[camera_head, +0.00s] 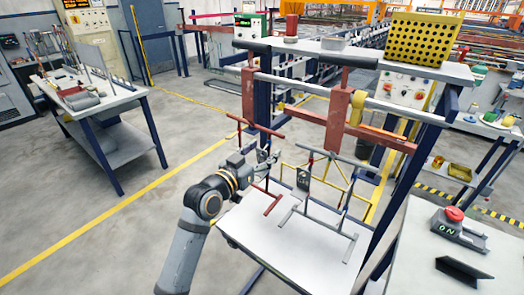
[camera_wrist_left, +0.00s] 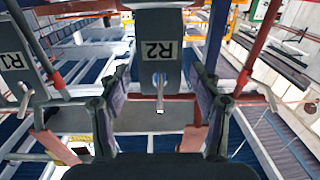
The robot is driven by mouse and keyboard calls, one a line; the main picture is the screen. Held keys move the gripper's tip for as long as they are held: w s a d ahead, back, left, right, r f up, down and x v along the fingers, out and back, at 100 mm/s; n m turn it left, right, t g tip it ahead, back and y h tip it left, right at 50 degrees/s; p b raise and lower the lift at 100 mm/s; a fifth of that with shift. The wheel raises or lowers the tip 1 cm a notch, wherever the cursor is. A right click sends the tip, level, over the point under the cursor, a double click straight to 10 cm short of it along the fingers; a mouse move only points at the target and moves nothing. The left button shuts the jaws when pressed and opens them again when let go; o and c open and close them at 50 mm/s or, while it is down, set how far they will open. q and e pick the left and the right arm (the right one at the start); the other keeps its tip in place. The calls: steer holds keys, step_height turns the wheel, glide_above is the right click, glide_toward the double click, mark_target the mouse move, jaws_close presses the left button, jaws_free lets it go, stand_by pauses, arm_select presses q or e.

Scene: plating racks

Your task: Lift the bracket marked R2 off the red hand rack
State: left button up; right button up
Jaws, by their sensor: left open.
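The red hand rack (camera_head: 240,120) stands at the left end of the white table, partly hidden by my left arm in the head view. Its red uprights also show in the left wrist view (camera_wrist_left: 252,62). The grey bracket marked R2 (camera_wrist_left: 158,50) hangs at the top centre of the wrist view, its label upside down. A bracket marked R1 (camera_wrist_left: 15,62) hangs at the left edge. My left gripper (camera_head: 270,158) is at the red rack. In the wrist view its open fingers (camera_wrist_left: 160,118) lie either side of R2's lower end, with gaps on both sides. My right gripper is out of view.
A grey rack (camera_head: 318,215) with a dark labelled bracket (camera_head: 303,180) stands on the white table (camera_head: 290,250), right of the red rack. A red frame (camera_head: 337,120) and an overhead shelf (camera_head: 350,52) stand behind. A button box (camera_head: 455,222) sits at right.

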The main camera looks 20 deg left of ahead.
arm_select(q)
steer(key=c, duration=1.3)
steer(key=shift+s+r+p, duration=0.2)
steer(key=shift+r+p, duration=0.3)
steer(key=shift+r, duration=0.05)
steer(key=shift+a, duration=0.1)
steer(key=shift+s+r, duration=0.1)
steer(key=shift+s, duration=0.05)
steer(key=shift+s+a+r+p, duration=0.15)
steer(key=shift+s+r+p, duration=0.05)
steer(key=shift+s+p, duration=0.2)
